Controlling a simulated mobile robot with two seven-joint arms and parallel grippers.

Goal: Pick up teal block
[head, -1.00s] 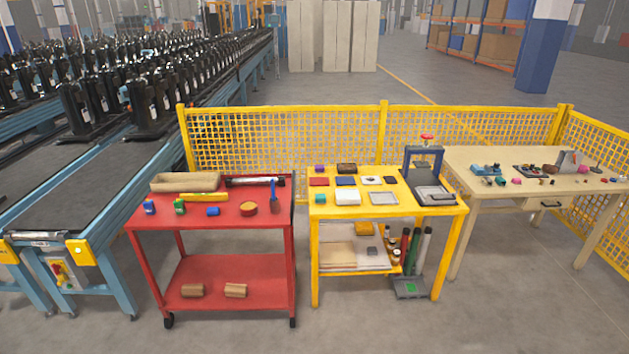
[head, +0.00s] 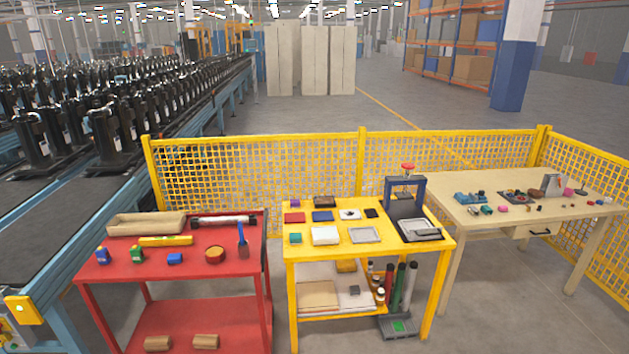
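The teal block (head: 295,238) sits on the near left part of the yellow table's (head: 362,249) top. It is small and box-shaped. A white block (head: 325,235) lies just to its right, and a red flat piece (head: 295,217) lies behind it. Nothing covers the teal block. Neither of my grippers shows in the head view.
A red cart (head: 190,271) with small items stands left of the yellow table. A beige table (head: 465,211) with loose parts stands to the right. A yellow mesh fence (head: 260,176) runs behind. A black and blue press (head: 406,192) stands at the yellow table's right.

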